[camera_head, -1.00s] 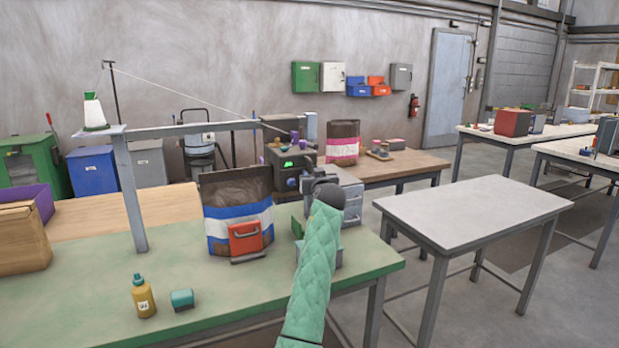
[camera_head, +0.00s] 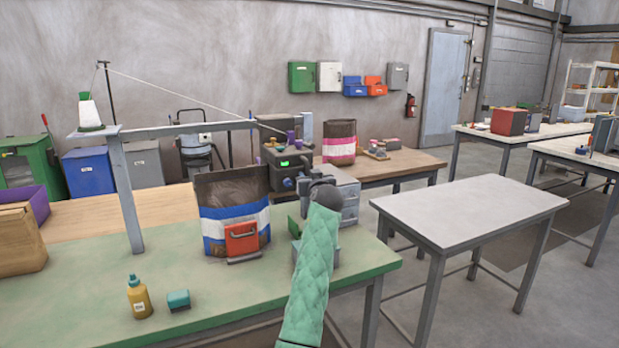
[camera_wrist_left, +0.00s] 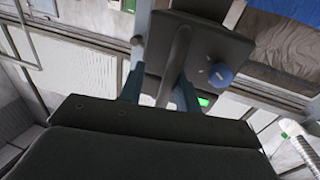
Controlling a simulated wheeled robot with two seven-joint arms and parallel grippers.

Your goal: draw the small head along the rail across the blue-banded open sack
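The small head (camera_head: 283,165) is a dark box with a green display and a blue knob. It sits on the rail (camera_head: 190,129) at its right end, just right of the sack. The open sack (camera_head: 235,212), brown with blue and white bands, stands upright on the green table. My left gripper (camera_head: 309,184) is at the head's right side. In the left wrist view its two fingers (camera_wrist_left: 161,86) are apart, with the head's dark handle (camera_wrist_left: 179,52) between them and a gap visible on one side. The sack (camera_wrist_left: 283,55) shows at that view's upper right. My right gripper is out of view.
A red clamp-like block with a handle (camera_head: 242,238) stands against the sack's front. A post (camera_head: 126,190) carries the rail's left end. A pink-banded sack (camera_head: 339,143) stands behind. The grey table (camera_head: 470,212) is bare.

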